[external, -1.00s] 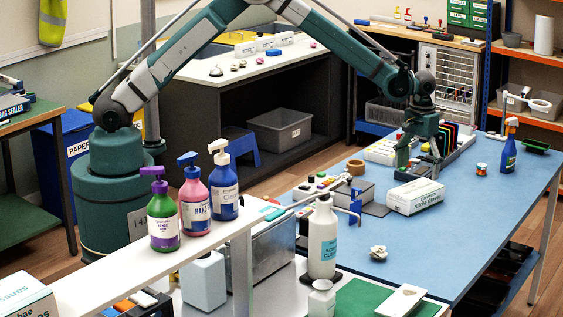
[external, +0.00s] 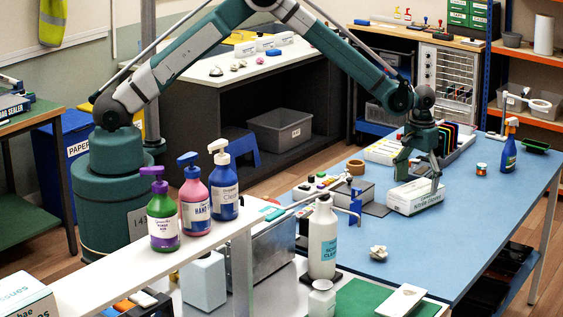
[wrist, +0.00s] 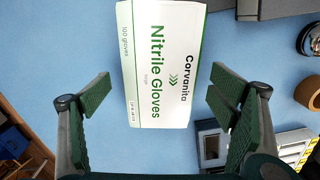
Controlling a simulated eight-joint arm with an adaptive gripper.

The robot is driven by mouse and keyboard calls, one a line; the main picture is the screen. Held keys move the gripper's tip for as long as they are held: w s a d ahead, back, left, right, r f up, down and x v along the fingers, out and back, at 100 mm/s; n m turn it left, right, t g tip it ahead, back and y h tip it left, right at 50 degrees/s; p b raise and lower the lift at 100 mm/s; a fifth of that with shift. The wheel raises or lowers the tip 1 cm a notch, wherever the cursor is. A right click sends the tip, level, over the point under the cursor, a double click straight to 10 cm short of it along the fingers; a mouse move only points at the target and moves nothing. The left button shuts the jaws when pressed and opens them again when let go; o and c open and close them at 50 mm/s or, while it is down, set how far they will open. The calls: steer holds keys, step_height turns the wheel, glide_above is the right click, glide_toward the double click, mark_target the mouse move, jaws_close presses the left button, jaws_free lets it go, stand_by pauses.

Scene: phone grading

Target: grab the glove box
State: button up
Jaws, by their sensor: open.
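The glove box (external: 414,197) is a white carton with green "Nitrile Gloves" print, lying flat on the blue table. In the wrist view the glove box (wrist: 158,62) lies between and ahead of my fingers, with bare table on both sides of it. My gripper (external: 419,180) is open and directly over the box in the external view, its fingers apart around it. In the wrist view my gripper (wrist: 159,95) shows two green finger pads wide apart, neither visibly touching the box. The gripper hides part of the box's top in the external view.
A grey metal block with a blue clamp (external: 356,208) stands left of the box. A tray of coloured items (external: 450,143) is behind it. A tape roll (external: 356,167), a spray bottle (external: 509,146) and a crumpled white thing (external: 378,252) are also on the table.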

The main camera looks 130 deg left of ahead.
mark_target(417, 188)
steer(key=shift+f, duration=1.35)
steer(key=c, duration=1.2)
steer(key=shift+o, duration=0.2)
steer(key=shift+r, duration=0.15)
steer(key=shift+r, duration=4.85)
